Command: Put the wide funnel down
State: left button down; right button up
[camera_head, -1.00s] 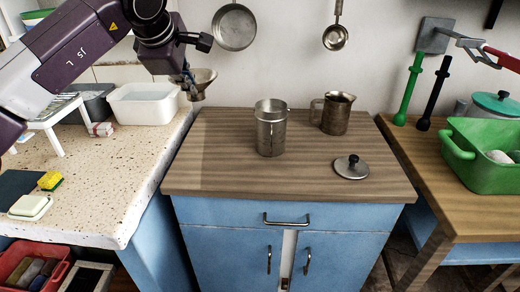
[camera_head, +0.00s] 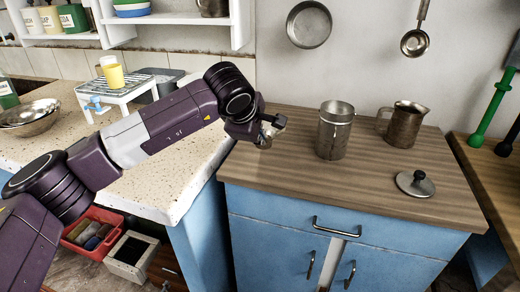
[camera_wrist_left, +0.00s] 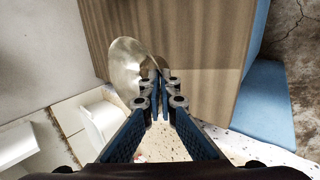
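The wide funnel is a pale metal cone. In the left wrist view the wide funnel (camera_wrist_left: 128,66) sits at the tips of my left gripper (camera_wrist_left: 160,88), whose fingers are close together on its edge. In the head view my left gripper (camera_head: 268,130) is at the left part of the wooden cabinet top (camera_head: 290,170). Only a small piece of the funnel (camera_head: 277,121) shows there; the wrist hides the rest. I cannot tell whether the funnel touches the wood. My right gripper is not in view.
The front left of the wooden top is clear. A speckled counter (camera_head: 185,180) lies to the left.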

pick_arm(q)
jog(key=shift+f, duration=1.7)
jog(key=c, duration=2.2)
grip_release()
jog(key=shift+o, duration=0.2)
jog(key=v, duration=1.2)
jog(key=shift+r, duration=0.1)
